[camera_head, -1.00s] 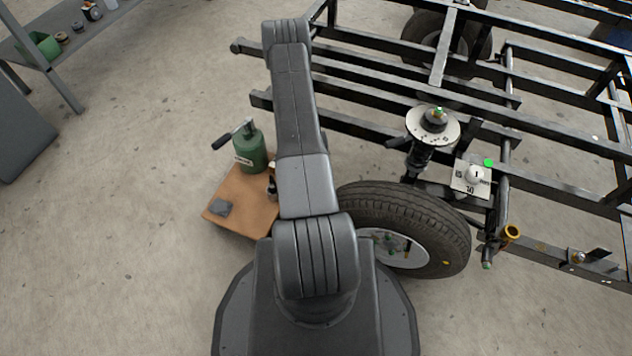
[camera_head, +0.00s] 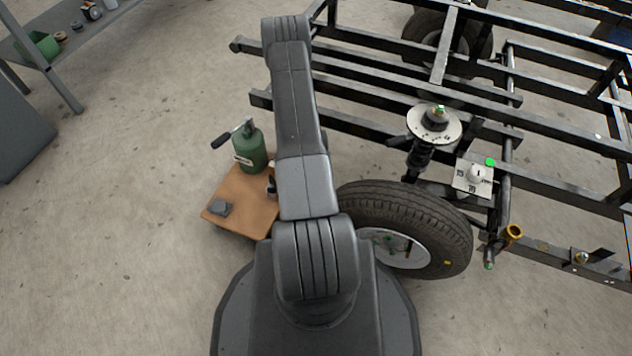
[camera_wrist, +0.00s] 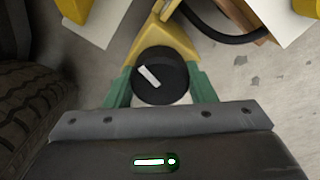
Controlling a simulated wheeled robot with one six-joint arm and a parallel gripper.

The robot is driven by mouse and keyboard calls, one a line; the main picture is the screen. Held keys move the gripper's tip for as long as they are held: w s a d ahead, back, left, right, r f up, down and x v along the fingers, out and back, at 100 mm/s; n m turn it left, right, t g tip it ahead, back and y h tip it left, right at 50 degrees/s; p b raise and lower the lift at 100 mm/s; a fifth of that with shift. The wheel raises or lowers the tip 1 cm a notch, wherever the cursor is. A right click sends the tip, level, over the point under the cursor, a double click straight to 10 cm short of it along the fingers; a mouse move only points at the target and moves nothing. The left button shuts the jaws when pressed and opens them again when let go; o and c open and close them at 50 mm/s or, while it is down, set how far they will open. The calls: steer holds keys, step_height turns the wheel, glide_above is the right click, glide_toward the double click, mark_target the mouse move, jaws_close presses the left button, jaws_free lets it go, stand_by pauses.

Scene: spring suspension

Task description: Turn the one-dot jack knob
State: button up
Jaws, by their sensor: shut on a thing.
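A round black knob (camera_wrist: 160,75) with a white bar mark slanting across its face shows in the wrist view. It sits in front of a yellow bracket-like part (camera_wrist: 166,40). My gripper (camera_wrist: 160,88) is shut on the knob, with one green finger on its left and one on its right. No dots show on the knob, so I cannot tell its dot number. In the head view my arm hides the gripper and the knob.
A tyre (camera_head: 405,225) stands just right of my arm, under a black steel frame (camera_head: 560,100). A round white dial (camera_head: 434,125) sits on a spring strut. Open floor lies further left.

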steer(key=n+b, duration=0.2)
steer(key=n, duration=0.2)
steer(key=shift+f, duration=0.1)
steer(key=n+b, duration=0.2)
steer(key=n, duration=0.3)
steer(key=n+b, duration=0.1)
steer(key=n, duration=0.3)
steer(key=shift+n, duration=0.3)
steer(key=n+b, duration=0.1)
steer(key=n, duration=0.3)
steer(key=n+b, duration=0.1)
steer(key=n, duration=0.4)
steer(key=shift+a, duration=0.1)
steer(key=n, duration=0.4)
steer(key=shift+n+b, duration=0.3)
steer(key=shift+b, duration=0.1)
steer(key=n, duration=0.4)
steer(key=shift+n, duration=2.2)
